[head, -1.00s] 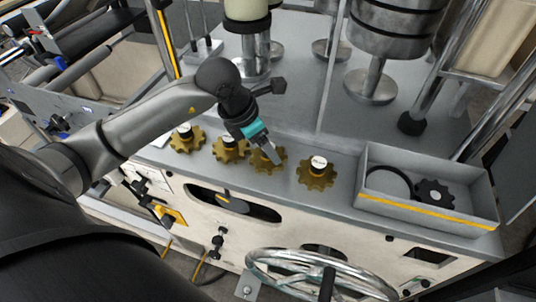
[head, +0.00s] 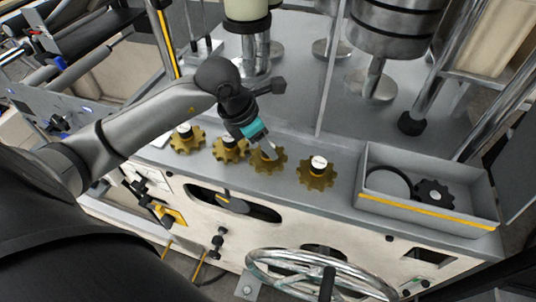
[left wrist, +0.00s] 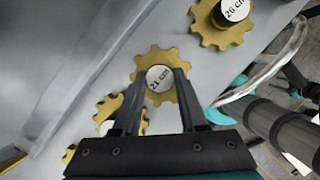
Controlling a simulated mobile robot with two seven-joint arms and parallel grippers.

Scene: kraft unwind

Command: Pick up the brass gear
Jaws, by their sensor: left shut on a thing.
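Several brass gears stand in a row along the front of the grey machine top in the head view. My left gripper (head: 270,153) is over the third brass gear (head: 262,166) from the left. In the left wrist view my left gripper (left wrist: 159,76) has its fingers on either side of that gear's hub, shut on it. This brass gear (left wrist: 154,55) has a white label reading "21 cm". It looks still level with the surface. The gear to its right (head: 317,174) carries a "26 cm" label, seen in the left wrist view (left wrist: 207,35).
Two more brass gears (head: 187,139) (head: 229,149) stand to the left, close by. A grey tray (head: 425,212) with a yellow stripe holds a black gear (head: 434,194) and a round part at the right. Metal rollers stand behind. A handwheel (head: 322,275) is below the front edge.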

